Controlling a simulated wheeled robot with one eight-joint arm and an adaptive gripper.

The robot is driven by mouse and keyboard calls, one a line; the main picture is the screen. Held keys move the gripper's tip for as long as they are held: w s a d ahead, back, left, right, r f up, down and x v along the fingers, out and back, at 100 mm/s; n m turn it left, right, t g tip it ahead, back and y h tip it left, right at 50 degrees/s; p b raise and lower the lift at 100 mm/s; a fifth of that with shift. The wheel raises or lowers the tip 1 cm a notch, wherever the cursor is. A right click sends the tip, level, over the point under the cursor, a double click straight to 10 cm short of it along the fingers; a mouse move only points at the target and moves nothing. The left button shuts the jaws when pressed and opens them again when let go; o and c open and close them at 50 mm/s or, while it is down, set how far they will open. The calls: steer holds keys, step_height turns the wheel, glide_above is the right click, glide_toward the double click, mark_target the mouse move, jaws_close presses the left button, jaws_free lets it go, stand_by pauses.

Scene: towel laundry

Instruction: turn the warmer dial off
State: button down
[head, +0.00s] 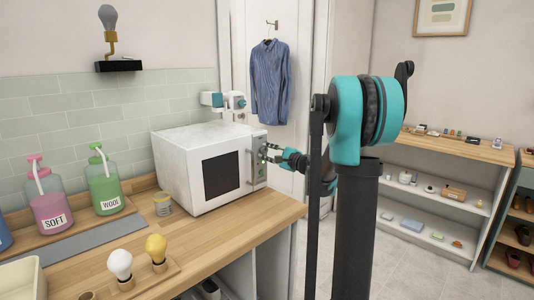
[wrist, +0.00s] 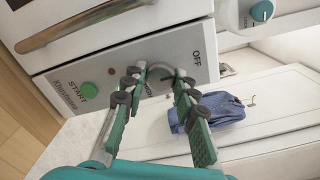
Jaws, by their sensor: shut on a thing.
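The warmer is a white box (head: 205,163) like a microwave, on the wooden counter. Its grey control panel (wrist: 110,80) faces my gripper in the wrist view, with a green START button (wrist: 88,88) and an OFF label at the upper right. The grey dial (wrist: 158,73) is on the panel between my fingertips and partly hidden by them. My gripper (wrist: 160,78) is shut on the dial. In the head view my gripper (head: 270,153) is at the warmer's right front edge, and the dial is too small to make out there. The dial's pointer direction cannot be told.
The warmer's door handle (wrist: 80,22) is close to my gripper. A small white device with a teal knob (wrist: 261,11) is on the wall beyond. A blue shirt (head: 270,85) hangs behind.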

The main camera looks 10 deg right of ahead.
steer(key=c, duration=1.2)
jaws_free()
steer(key=v, duration=1.2)
steer(key=shift+s, duration=0.1)
